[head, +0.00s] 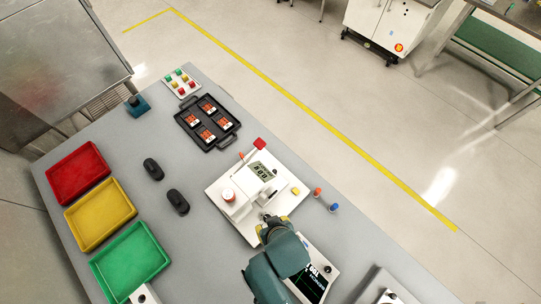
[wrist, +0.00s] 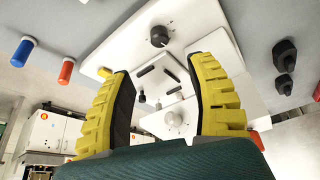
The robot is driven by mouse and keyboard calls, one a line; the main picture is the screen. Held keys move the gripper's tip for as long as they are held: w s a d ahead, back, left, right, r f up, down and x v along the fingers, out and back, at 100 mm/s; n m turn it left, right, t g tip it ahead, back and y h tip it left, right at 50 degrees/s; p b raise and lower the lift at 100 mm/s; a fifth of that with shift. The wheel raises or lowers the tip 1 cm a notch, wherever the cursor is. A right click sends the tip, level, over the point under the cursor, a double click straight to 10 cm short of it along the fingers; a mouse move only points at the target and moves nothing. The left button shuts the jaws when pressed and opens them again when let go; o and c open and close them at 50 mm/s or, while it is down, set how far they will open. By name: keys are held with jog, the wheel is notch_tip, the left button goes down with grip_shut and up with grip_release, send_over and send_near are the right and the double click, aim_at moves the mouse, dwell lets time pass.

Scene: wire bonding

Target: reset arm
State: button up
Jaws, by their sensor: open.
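My gripper (head: 268,220) is at the front edge of the white bonding machine (head: 222,203) in the head view, at the end of my teal arm. In the wrist view, its two yellow ridged fingers with dark inner pads stand wide apart (wrist: 162,68), with nothing between them. The white machine (wrist: 125,65) lies beyond the fingers, with a dark round knob on it. I cannot tell from these views whether the fingertips touch the machine.
Red (head: 78,174), yellow (head: 100,215) and green (head: 130,262) trays line the table's left side. A black tray (head: 222,142) holds several orange-and-black parts. Two black objects (head: 153,168) lie between. Red (head: 317,192) and blue (head: 334,208) cylinders stand right of the machine. A screen (head: 309,284) is near my arm.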

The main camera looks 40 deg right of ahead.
jog(key=w+a+r+t, duration=0.1)
jog(key=w+r+t, duration=0.2)
jog(key=w+r, duration=0.45)
jog(key=w+r+t, duration=0.3)
jog(key=w+r, duration=0.1)
jog(key=r, duration=0.7)
jog(key=w+a+r+t, duration=0.1)
jog(key=w+r+t, duration=0.2)
jog(key=w+r, duration=0.45)
jog(key=s+r+n+t+p, duration=0.1)
jog(key=r+p, duration=0.5)
jog(key=r, duration=0.9)
jog(key=s+r+t+p, duration=0.4)
jog(key=r+t+p, duration=0.1)
jog(key=r, duration=0.9)
jog(key=s+r+n+t+p, duration=0.1)
jog(key=s+r+t+p, duration=0.2)
jog(key=r, duration=1.2)
jog(key=a+p, duration=0.1)
jog(key=p, duration=0.2)
jog(key=shift+r+n+p, duration=0.3)
jog(key=shift+p, duration=0.05)
